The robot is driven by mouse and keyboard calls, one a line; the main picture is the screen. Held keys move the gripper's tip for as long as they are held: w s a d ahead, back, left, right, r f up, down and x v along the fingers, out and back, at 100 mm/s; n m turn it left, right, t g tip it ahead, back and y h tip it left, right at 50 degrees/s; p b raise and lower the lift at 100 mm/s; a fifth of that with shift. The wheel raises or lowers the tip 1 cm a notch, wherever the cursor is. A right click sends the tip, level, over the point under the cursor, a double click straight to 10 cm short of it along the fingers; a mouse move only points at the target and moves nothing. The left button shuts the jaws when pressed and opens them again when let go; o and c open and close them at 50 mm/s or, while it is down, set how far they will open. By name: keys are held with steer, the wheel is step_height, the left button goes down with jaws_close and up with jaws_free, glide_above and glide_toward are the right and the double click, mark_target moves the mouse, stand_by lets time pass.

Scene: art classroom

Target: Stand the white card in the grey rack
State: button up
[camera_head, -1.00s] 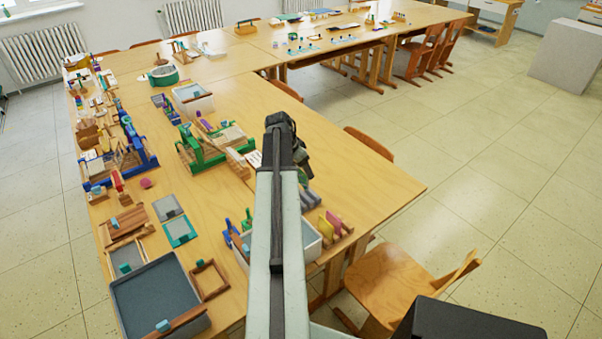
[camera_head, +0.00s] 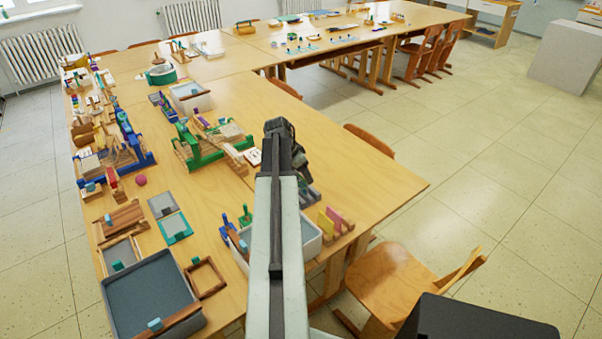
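A small white card (camera_head: 254,157) with faint dark marks lies on the wooden table, just left of my arm's end. It seems to lie flat beside the green wooden frame. A grey rack (camera_head: 311,197) stands on the table just right of my arm, partly hidden behind it; its slots are hard to make out. My gripper (camera_head: 298,168) is at the far end of my arm, between the card and the rack in the picture. It points away and down, and my arm hides its fingertips. I see nothing held, but cannot be sure.
A wooden rack (camera_head: 343,231) with pink and yellow pieces stands near the right edge. A white bin (camera_head: 312,241) is partly behind my arm. A green loom-like frame (camera_head: 198,157) and a grey tray (camera_head: 118,299) stand left. The table's right part (camera_head: 365,170) is clear. Chairs (camera_head: 385,284) stand alongside.

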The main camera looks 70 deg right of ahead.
mark_target(301, 180)
steer(key=shift+f, duration=0.15)
stand_by(0.8)
steer(key=shift+f+b, duration=0.65)
steer(key=shift+b, duration=0.05)
steer(key=shift+f, duration=0.1)
stand_by(0.3)
steer(key=shift+f+b, duration=0.8)
steer(key=shift+b, duration=0.1)
steer(key=shift+f+b, duration=0.65)
steer(key=shift+b, duration=0.05)
stand_by(0.6)
steer(key=o, duration=1.2)
steer(key=shift+r, duration=0.1)
